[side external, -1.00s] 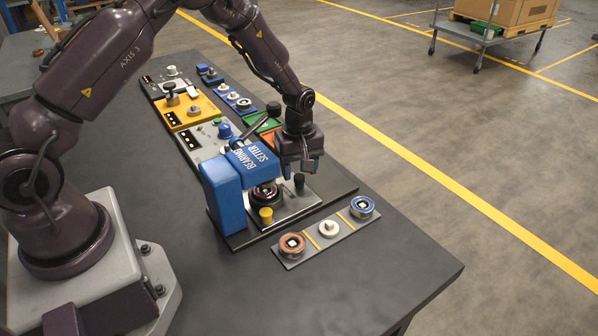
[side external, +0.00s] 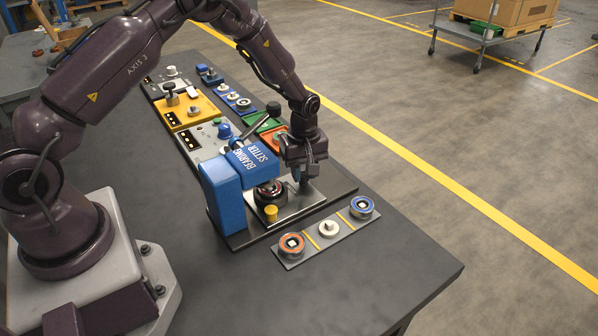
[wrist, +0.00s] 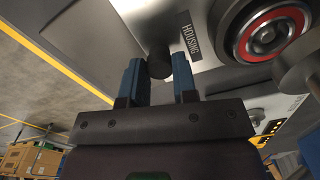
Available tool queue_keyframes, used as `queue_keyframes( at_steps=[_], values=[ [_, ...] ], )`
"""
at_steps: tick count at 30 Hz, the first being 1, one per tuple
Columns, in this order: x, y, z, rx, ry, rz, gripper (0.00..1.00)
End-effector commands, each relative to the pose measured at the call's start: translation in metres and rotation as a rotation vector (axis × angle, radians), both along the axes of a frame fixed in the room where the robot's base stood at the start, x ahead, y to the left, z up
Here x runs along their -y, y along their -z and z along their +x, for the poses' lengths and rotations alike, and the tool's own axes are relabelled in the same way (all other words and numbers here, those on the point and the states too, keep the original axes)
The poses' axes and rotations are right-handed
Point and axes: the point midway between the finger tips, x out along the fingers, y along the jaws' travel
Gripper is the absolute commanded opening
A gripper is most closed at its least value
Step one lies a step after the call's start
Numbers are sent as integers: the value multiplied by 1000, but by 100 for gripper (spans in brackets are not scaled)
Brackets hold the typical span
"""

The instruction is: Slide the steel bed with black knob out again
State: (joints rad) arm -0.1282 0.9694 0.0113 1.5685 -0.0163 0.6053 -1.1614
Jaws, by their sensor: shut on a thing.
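The steel bed (side external: 316,192) lies flat in the front of the blue bearing setter (side external: 224,190). Its black knob stands near the bed's outer right end, mostly hidden by my fingers in the side view. My gripper (side external: 303,181) points down and is shut on the black knob (wrist: 157,63), which shows between the two blue fingers in the wrist view. A dark round housing (side external: 270,195) sits on the bed, partly under the setter's head. In the wrist view the housing (wrist: 268,35) shows a red ring around a silver bearing.
A yellow knob (side external: 271,213) stands in front of the housing. A grey strip (side external: 327,230) with orange, white and blue-ringed parts lies ahead of the setter. Yellow and orange stands are behind. The front right bench top (side external: 400,265) is clear.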

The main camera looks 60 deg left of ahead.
Motion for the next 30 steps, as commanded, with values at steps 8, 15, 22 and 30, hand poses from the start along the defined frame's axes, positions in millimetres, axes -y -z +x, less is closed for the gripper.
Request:
queue_keyframes(
  at_steps=[8, 15, 22, 30],
  values=[
    [0, 0, 51, 6, 0, 2, 0],
    [-1, 1, 83, 4, 0, 2, 0],
    [-1, 0, 96, 4, 0, 1, 0],
    [0, -1, 99, 11, 0, 1, 0]
  ],
)
